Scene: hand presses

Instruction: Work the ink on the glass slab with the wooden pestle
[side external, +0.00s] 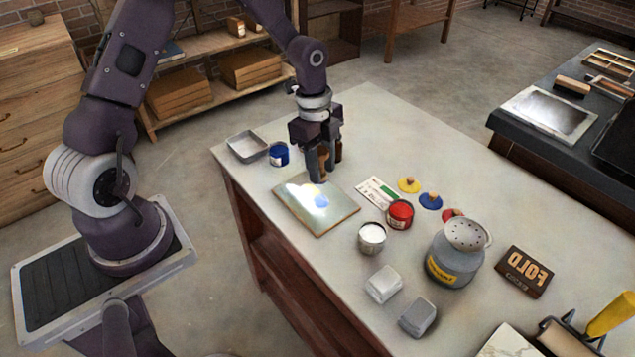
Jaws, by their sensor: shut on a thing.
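The glass slab (338,218) lies flat near the left edge of the pale table, with a bright glare on it. A small patch of blue ink (321,202) shows near its middle. My gripper (318,172) points down over the slab's far edge. It is shut on a brown wooden thing, apparently the pestle (324,163), mostly hidden by the fingers. Whether the pestle's lower end touches the glass cannot be told.
A metal tray (247,146) and a blue ink tin (279,155) stand left of my gripper. A dark brown bottle (338,151) is close behind it. A red tin (400,214), white tin (372,238) and grey can (452,262) stand to the right.

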